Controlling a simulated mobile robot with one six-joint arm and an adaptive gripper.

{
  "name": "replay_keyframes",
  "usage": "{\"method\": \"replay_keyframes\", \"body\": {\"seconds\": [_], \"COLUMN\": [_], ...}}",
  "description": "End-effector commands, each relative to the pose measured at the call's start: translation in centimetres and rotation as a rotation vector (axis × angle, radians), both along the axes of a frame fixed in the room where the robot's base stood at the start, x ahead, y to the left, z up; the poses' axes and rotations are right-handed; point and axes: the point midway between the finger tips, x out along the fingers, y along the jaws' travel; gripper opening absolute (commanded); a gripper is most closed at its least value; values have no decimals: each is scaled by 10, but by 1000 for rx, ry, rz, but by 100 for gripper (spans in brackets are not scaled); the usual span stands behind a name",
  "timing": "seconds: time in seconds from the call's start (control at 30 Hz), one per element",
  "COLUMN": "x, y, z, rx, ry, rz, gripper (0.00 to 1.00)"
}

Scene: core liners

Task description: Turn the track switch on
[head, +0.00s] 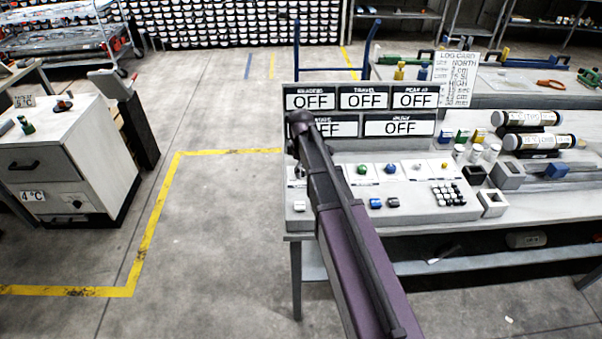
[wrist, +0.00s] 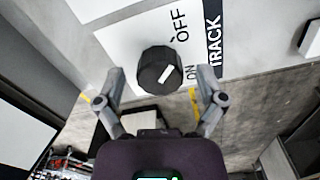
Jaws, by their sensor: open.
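The track switch is a round black knob (wrist: 158,70) with a white bar on its face, in the wrist view. It sits on a white label plate (wrist: 135,42) marked OFF, ON and TRACK. The white bar slants; I cannot tell surely which mark it points to. My gripper (wrist: 161,82) is open, with one finger on each side of the knob; I cannot tell whether they touch it. In the head view my arm covers much of the control panel's left end (head: 299,207), and the knob is not clearly seen there.
Several display signs (head: 363,97) above the panel read OFF. Coloured buttons (head: 362,169), a keypad (head: 448,195) and labelled core tubes (head: 527,118) are on the bench to the right. A white cabinet (head: 62,150) stands at left. The floor between is clear.

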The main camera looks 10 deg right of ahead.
Motion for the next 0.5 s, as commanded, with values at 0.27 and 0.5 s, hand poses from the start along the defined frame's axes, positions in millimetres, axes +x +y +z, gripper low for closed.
{"method": "replay_keyframes", "body": {"seconds": [0.27, 0.5], "x": [0, 0], "y": [0, 0], "z": [-4, -4], "rx": [0, 0], "ry": [0, 0], "rz": [0, 0], "gripper": [89, 80]}}
